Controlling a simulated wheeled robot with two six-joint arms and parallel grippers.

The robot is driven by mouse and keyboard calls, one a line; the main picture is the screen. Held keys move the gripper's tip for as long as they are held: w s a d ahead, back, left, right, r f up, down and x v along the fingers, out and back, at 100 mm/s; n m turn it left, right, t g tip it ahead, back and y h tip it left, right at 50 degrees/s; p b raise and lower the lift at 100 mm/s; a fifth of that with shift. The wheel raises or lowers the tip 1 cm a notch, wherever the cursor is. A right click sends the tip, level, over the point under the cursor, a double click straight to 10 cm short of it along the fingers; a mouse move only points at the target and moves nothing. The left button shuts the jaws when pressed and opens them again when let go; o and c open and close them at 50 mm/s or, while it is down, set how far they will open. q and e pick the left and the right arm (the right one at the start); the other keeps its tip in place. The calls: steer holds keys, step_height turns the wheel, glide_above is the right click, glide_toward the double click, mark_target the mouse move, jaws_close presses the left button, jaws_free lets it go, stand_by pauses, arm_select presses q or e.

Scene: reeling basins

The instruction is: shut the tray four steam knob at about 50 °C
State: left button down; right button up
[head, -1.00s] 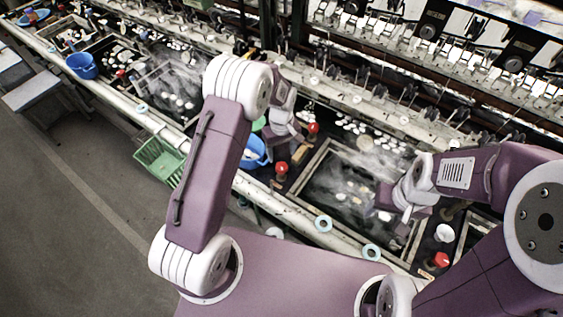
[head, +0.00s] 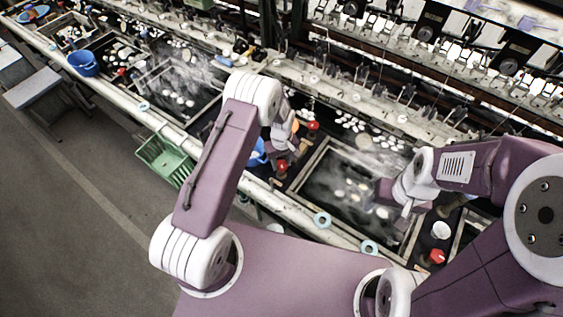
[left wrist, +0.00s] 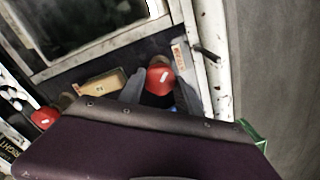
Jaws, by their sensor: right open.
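A red knob (head: 281,165) with a white mark stands on the near side of the dark strip left of the middle basin (head: 310,165). My left gripper (head: 284,155) is down at this knob. In the left wrist view the red knob (left wrist: 160,78) shows between the two grey fingers (left wrist: 160,96), which look open on either side of it. I cannot tell whether they touch it. A second red knob (head: 313,126) stands further back and also shows in the left wrist view (left wrist: 44,118). My right gripper (head: 387,194) is open and empty over the steaming middle basin.
A tan block (left wrist: 101,87) and a pale strip (left wrist: 183,60) lie beside the near knob. A blue bowl (head: 258,152) is partly hidden behind my left arm. Another red knob (head: 437,257) stands at the right. A white rail (head: 290,208) runs along the front; a green basket (head: 163,158) hangs outside it.

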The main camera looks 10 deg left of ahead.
mark_target(282, 164)
arm_select(q)
steer(key=shift+m, duration=0.3)
steer(key=m+b, duration=0.2)
steer(key=m, duration=0.1)
steer(key=shift+m+b, duration=0.65)
steer(key=shift+m, duration=1.55)
steer(key=shift+w+m, duration=0.1)
steer(key=shift+m, duration=0.2)
steer(key=c, duration=0.8)
jaws_free()
steer(key=shift+c, duration=0.2)
step_height(282, 164, up, 9)
steer(key=shift+f+b, duration=0.2)
steer(key=shift+b, duration=0.85)
steer(key=shift+r, duration=0.3)
